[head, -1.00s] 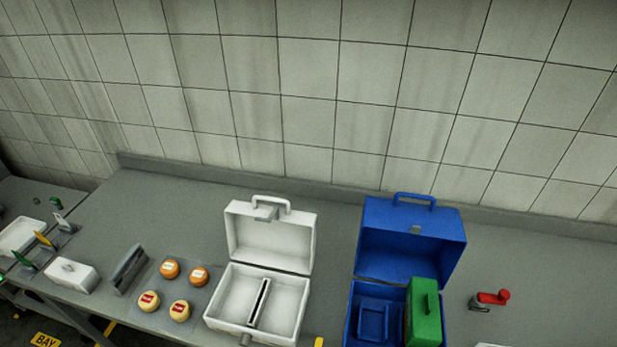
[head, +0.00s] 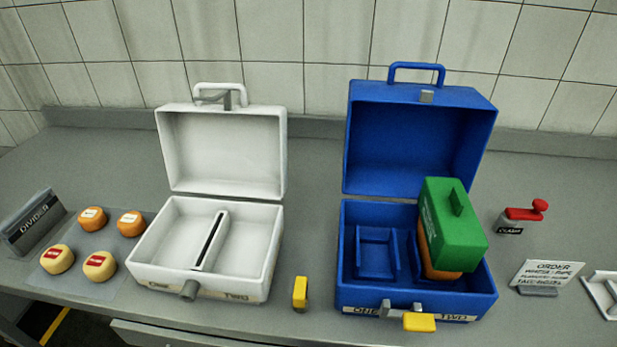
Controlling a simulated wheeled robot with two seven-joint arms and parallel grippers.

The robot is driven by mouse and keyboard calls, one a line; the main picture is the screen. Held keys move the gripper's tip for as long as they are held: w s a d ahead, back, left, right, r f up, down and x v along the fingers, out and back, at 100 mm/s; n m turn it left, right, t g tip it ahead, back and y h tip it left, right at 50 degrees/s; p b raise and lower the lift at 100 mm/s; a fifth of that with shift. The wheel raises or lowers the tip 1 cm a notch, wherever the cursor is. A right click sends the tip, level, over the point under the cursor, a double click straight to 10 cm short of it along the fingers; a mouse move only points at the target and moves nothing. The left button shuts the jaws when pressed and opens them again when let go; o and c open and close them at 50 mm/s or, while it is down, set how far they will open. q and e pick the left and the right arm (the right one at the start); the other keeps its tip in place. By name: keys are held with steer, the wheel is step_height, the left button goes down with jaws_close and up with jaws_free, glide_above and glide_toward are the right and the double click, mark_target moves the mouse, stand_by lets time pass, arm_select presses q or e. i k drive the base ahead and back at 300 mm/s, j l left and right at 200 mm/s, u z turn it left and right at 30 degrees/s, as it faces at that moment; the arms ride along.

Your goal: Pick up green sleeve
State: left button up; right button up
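The green sleeve (head: 452,224) is a green block-like cover with a small tab on top. It sits in the right compartment, toward the label "TWO", of the open blue case (head: 352,289). An orange thing (head: 432,265) shows beneath and beside it; how far the sleeve covers it I cannot tell. The left compartment of the blue case holds a blue frame-like insert (head: 377,254). Neither of my grippers shows in the head view.
An open white case (head: 146,258) with a slotted middle divider stands to the left. Several cheese wheels (head: 100,266) lie on a mat by a "DIVIDER" holder (head: 36,222). A red-handled clamp (head: 525,212) and an order sign (head: 546,272) stand right. A yellow-topped piece (head: 300,293) stands between the cases.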

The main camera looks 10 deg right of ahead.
mark_target(456, 240)
steer(key=l+z, duration=0.15)
steer(key=z, duration=0.3)
steer(key=l+z, duration=0.15)
steer(key=z, duration=0.35)
